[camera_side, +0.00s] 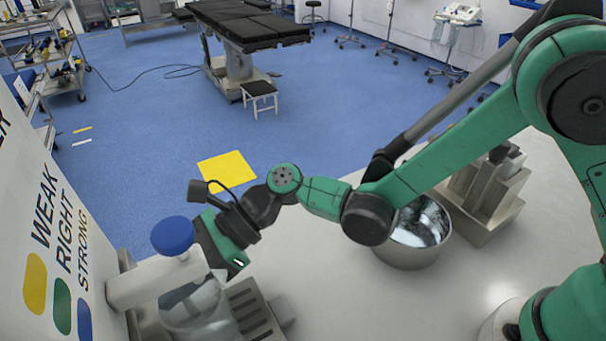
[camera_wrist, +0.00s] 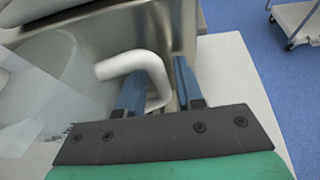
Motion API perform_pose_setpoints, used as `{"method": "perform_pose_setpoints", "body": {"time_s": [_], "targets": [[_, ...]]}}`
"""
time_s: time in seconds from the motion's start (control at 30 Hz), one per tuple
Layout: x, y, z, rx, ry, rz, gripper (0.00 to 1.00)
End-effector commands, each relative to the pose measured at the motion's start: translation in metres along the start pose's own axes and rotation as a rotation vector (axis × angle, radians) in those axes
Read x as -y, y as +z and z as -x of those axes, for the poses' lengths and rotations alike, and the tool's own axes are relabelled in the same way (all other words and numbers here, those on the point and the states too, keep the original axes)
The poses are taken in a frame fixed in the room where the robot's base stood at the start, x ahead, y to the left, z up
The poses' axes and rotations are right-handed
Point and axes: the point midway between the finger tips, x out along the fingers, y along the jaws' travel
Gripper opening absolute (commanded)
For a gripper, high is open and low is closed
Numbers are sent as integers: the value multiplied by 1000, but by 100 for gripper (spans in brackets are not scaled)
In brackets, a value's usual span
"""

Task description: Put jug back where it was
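The jug (camera_side: 193,309) is clear, with a white handle, and stands upright below a white dispenser head at the lower left in the side view. In the wrist view its clear body (camera_wrist: 52,85) fills the left. Its white handle (camera_wrist: 135,62) curves in between the two blue fingers of my gripper (camera_wrist: 160,80). The left finger is inside the handle loop and the right finger is just outside it. I cannot tell whether both fingers press on the handle. In the side view my gripper (camera_side: 222,252) reaches down at the jug's right, with its fingertips hidden.
The white dispenser head with a blue knob (camera_side: 172,236) overhangs the jug. A slotted tray (camera_side: 250,308) lies at the jug's right. A steel bowl (camera_side: 415,240) and a metal block holder (camera_side: 487,200) stand farther right on the pale table (camera_side: 340,290). The table between is clear.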

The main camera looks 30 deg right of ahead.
Motion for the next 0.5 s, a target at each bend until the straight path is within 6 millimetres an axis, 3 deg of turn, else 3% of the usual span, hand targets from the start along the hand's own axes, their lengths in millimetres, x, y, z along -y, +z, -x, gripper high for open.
{"method": "perform_pose_setpoints", "body": {"time_s": [0.03, 0.1, 0.13, 0.5], "targets": [[0, 0, 0, 0, 0, 0, 23], [0, 0, 0, 0, 0, 0, 3], [0, 0, 0, 0, 0, 0, 0], [0, 0, 0, 0, 0, 0, 0]]}}
